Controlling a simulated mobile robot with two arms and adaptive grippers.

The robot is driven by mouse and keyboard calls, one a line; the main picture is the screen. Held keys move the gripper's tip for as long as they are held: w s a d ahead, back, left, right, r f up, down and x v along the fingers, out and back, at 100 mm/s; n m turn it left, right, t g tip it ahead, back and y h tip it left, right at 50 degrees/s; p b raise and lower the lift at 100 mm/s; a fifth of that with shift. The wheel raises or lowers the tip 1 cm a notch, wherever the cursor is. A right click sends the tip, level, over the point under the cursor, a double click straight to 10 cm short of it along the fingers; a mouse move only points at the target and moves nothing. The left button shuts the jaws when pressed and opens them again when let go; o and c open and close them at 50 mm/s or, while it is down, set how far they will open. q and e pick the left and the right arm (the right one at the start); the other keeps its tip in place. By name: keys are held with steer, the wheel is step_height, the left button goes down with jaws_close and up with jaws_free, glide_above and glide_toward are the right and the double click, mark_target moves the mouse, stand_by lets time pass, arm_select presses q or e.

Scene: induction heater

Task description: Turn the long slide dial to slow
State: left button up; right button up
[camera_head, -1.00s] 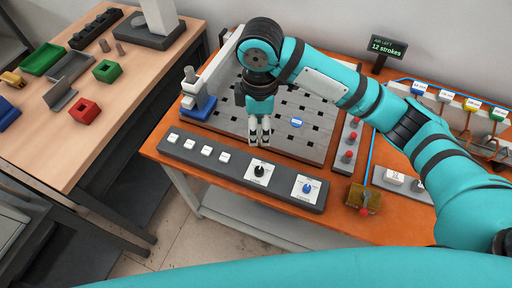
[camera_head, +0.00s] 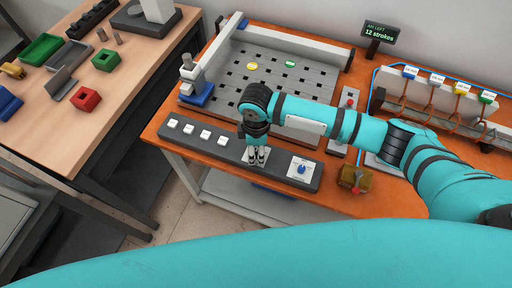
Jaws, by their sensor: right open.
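A grey control panel (camera_head: 222,146) runs along the front edge of the orange bench. It carries several white buttons and two dials on white plates. The blue dial (camera_head: 301,169) at the right end is in plain view. The other dial is hidden under my right gripper (camera_head: 256,161); a bit of its white plate (camera_head: 246,158) shows. The gripper points down over this plate with its fingers open and close together. I cannot tell whether they touch the knob. The dial labels are too small to read. My left gripper is not in view.
The perforated board (camera_head: 300,85) behind the panel bears yellow (camera_head: 252,66) and green (camera_head: 290,64) discs. A brass-coloured block (camera_head: 352,178) with a red knob sits right of the panel. A sign (camera_head: 378,36) reads "12 strokes". A wooden table (camera_head: 100,125) stands left.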

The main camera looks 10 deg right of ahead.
steer(key=shift+f, duration=0.15)
jaws_close()
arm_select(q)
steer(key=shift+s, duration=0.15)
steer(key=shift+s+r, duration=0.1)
arm_select(e)
steer(key=shift+n+p, duration=0.55)
steer(key=shift+n, duration=0.25)
steer(key=n+p, duration=0.1)
steer(key=n, duration=0.2)
steer(key=n+p, duration=0.1)
steer(key=n, duration=0.2)
steer(key=shift+n, duration=0.4)
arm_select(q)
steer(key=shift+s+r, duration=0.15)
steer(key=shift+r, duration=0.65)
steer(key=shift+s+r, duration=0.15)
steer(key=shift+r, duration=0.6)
arm_select(e)
steer(key=shift+n, duration=1.6)
